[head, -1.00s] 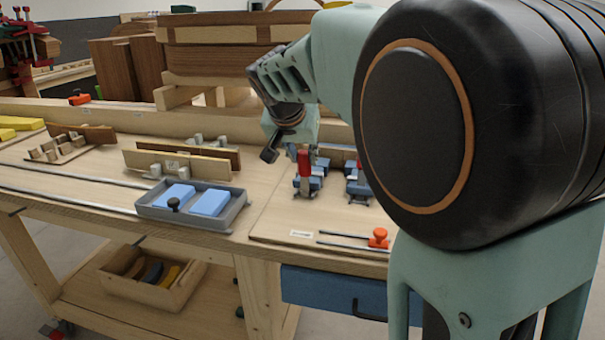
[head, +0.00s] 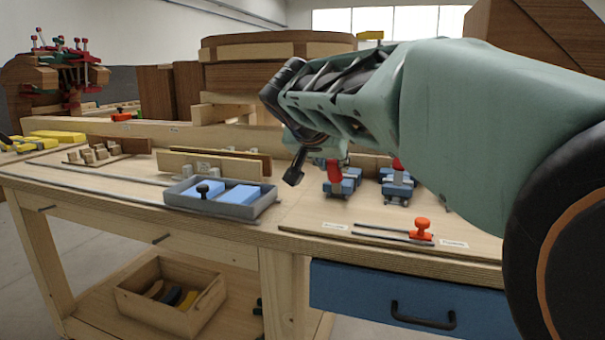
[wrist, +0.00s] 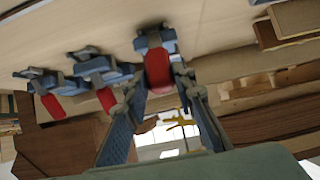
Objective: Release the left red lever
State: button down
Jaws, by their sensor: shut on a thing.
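The left red lever (head: 334,172) stands up from a blue toggle clamp (head: 342,188) on the right part of the bench. In the wrist view the red lever (wrist: 158,70) sits between the two fingers of my gripper (wrist: 160,80), which is shut on it. The clamp's blue body (wrist: 153,42) shows just beyond the fingertips. In the head view my arm comes in from the right, and the fingertips are hard to make out beside the lever. A second red lever (head: 397,165) stands on another clamp (head: 397,188) to the right.
Two more red levers (wrist: 107,98) (wrist: 52,105) show in the wrist view. A grey tray (head: 232,208) with blue blocks lies to the left. A red-orange knob (head: 421,229) on rods is at the front. Wooden boards (head: 208,167) stand behind the tray.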

jog(key=shift+s+a+f+b, duration=0.25)
jog(key=shift+s+f+b, duration=0.4)
jog(key=shift+f, duration=0.3)
jog(key=c, duration=1.6)
grip_release()
jog(key=shift+r, duration=0.25)
jog(key=shift+r, duration=0.1)
notch_tip(320, 180, up, 10)
